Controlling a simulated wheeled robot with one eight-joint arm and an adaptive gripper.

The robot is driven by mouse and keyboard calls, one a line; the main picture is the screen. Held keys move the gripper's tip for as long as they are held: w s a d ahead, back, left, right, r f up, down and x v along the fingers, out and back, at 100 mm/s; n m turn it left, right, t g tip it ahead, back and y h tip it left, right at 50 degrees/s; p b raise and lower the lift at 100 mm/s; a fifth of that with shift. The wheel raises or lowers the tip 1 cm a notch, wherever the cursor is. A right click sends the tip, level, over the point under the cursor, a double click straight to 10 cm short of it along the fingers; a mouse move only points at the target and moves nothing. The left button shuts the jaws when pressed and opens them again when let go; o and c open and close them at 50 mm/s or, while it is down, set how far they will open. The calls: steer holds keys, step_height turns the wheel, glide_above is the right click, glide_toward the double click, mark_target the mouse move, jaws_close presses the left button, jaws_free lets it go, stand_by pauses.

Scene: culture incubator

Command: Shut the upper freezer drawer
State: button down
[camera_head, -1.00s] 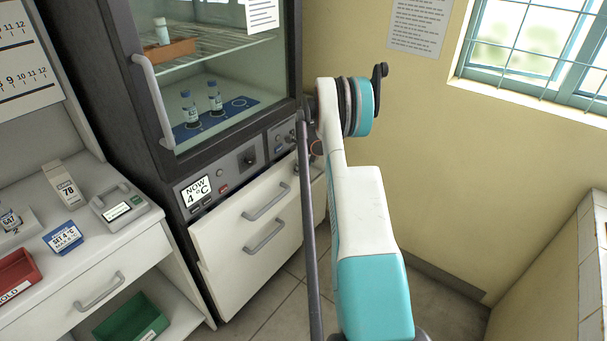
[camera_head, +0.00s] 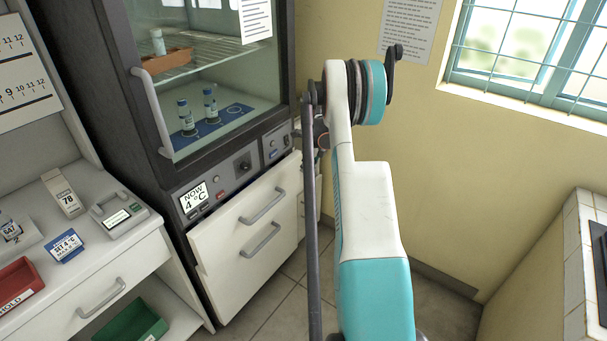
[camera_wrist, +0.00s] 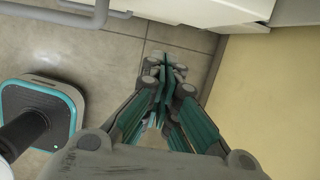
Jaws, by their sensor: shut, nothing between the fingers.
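The white freezer drawer fronts (camera_head: 225,262) sit below the control panel of the dark glass-doored cabinet. The upper drawer has a grey bar handle (camera_head: 262,207), with a second bar handle (camera_head: 260,241) just below it. The upper front stands out a little from the cabinet; I cannot make out the seam between the drawers. In the wrist view, my gripper (camera_wrist: 166,72) is shut and empty, pointing over the floor tiles. A white drawer edge (camera_wrist: 215,10) lies beyond it, apart from the fingertips. In the head view my arm mostly hides the gripper, right of the drawers.
The glass door (camera_head: 215,90) above is shut, with vials inside. A white bench (camera_head: 125,265) with a drawer, labels, a red tray (camera_head: 18,285) and a green bin (camera_head: 135,322) stands at left. A yellow wall (camera_head: 440,190) is at right. Some floor is clear between.

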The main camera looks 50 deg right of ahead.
mark_target(283, 192)
steer(key=s+a+r+t+p, duration=0.1)
steer(key=s+a+t+p, duration=0.1)
steer(key=s+a, duration=0.75)
steer(key=w+f+b, duration=0.5)
steer(key=w+f, duration=0.2)
steer(key=w, duration=0.1)
steer(key=shift+a+f+b, duration=0.15)
steer(key=shift+f+b, duration=0.15)
steer(key=shift+f, duration=0.1)
steer(key=shift+w, duration=0.1)
steer(key=w, duration=0.4)
steer(key=shift+w+a, duration=0.25)
steer(key=shift+w, duration=0.25)
